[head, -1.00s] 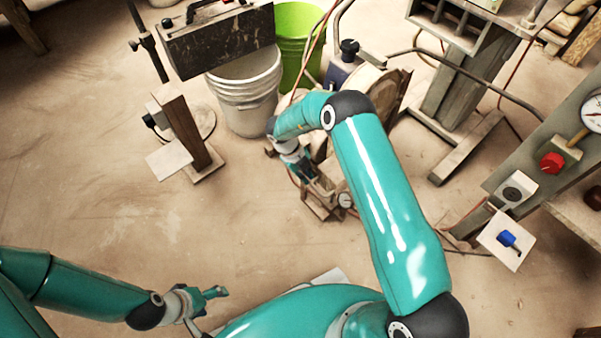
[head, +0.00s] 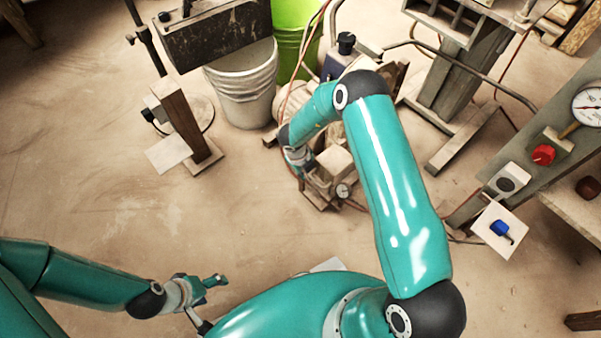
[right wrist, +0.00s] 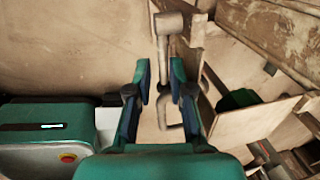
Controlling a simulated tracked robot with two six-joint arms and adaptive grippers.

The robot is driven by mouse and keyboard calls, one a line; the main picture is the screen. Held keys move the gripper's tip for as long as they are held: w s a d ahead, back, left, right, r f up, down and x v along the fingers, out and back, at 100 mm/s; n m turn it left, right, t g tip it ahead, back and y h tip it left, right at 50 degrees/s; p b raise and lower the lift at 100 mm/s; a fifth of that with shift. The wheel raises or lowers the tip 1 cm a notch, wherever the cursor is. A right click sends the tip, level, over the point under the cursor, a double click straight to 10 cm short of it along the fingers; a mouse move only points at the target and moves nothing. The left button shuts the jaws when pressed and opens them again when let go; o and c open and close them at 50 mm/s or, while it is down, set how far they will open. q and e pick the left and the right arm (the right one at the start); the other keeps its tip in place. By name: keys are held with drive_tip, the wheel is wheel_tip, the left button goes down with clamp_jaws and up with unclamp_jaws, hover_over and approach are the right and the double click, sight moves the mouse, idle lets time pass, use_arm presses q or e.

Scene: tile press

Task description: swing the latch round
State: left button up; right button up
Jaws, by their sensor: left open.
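A small blue-handled piece (head: 500,229) sits on a tilted white plate (head: 513,221) at the right in the head view; it may be the latch, but I cannot tell for certain. My right gripper (head: 303,165) is far to its left, low beside a small machine with a gauge, partly hidden. In the right wrist view my right gripper (right wrist: 162,85) has its fingers apart. A grey rod with a crosspiece (right wrist: 168,24) shows ahead and between the fingers; I cannot tell whether they touch it. My left gripper (head: 210,288) is open and empty at the lower left.
A gauge panel with a red knob (head: 543,154) stands at the right. A white bucket (head: 243,92) and a green bin (head: 297,42) stand at the back. A wooden post (head: 178,125) with a white plate stands at the left. The left floor is mostly clear.

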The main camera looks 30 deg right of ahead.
wheel_tip(320, 180, up, 12)
drive_tip(key=a, duration=0.2)
drive_tip(key=shift+s+a+f, duration=0.15)
drive_tip(key=shift+s, duration=0.05)
idle(0.3)
